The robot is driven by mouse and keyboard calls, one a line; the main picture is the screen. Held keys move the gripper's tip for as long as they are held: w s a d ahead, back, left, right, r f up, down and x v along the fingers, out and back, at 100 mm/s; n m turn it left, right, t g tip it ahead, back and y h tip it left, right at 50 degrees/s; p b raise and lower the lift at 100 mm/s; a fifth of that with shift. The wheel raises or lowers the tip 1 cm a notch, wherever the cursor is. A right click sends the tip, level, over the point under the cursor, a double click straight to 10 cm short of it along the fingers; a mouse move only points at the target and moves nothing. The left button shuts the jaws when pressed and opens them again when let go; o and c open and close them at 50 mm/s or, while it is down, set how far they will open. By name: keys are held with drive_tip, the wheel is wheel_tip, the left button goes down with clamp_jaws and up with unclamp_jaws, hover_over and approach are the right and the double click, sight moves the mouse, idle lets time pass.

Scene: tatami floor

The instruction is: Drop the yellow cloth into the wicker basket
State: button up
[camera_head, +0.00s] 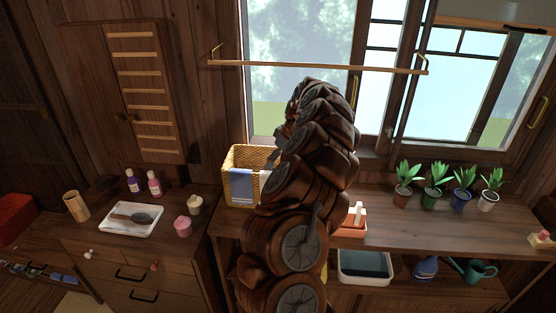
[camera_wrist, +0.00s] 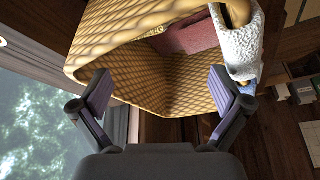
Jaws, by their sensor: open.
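The wicker basket (camera_head: 238,186) stands on the wooden counter below the window, just left of my arm. In the wrist view the basket (camera_wrist: 115,45) is tipped by the camera angle, and its mouth faces my gripper. A reddish lining or cloth (camera_wrist: 200,37) shows inside it. A white cloth (camera_wrist: 238,45) and a blue cloth (camera_head: 241,186) hang over its rim. My gripper (camera_wrist: 160,88) is open and empty, with its fingers apart in front of the basket. My arm hides the gripper in the head view.
Several potted plants (camera_head: 436,184) stand on the right of the counter. A thin wooden rail (camera_head: 318,67) crosses in front of the window. An orange tray (camera_head: 352,229) is right of my arm. A white tray (camera_head: 131,220) with a brush lies on the left cabinet.

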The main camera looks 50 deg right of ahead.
drive_tip(key=b+v, duration=0.2)
drive_tip(key=v, duration=0.4)
drive_tip(key=shift+s+d+r, duration=0.1)
drive_tip(key=shift+s+r, duration=0.15)
drive_tip(key=shift+r, duration=0.3)
drive_tip(key=w+a+r+n+y, duration=0.1)
drive_tip(key=w+a+r, duration=0.15)
drive_tip(key=a, duration=0.55)
drive_tip(key=w+a+r+n+y, duration=0.1)
drive_tip(key=w+a+r, duration=0.15)
drive_tip(key=a, duration=0.65)
drive_tip(key=s+a+r+g, duration=0.1)
drive_tip(key=s+a, duration=0.2)
drive_tip(key=a, duration=0.6)
drive_tip(key=s+a+r+g, duration=0.1)
drive_tip(key=s+a, duration=0.2)
drive_tip(key=a, duration=0.6)
drive_tip(key=s+a+f+g, duration=0.2)
drive_tip(key=s+a+f, duration=0.1)
drive_tip(key=s+a, duration=0.75)
drive_tip(key=s+f+m+g+h, duration=0.1)
drive_tip(key=s+f, duration=0.2)
drive_tip(key=s, duration=0.6)
drive_tip(key=s+f+m+g+h, duration=0.1)
drive_tip(key=s+f+m, duration=0.1)
drive_tip(key=s, duration=0.7)
drive_tip(key=shift+s+f+h, duration=0.25)
drive_tip(key=shift+f+h, duration=0.05)
drive_tip(key=shift+f, duration=0.4)
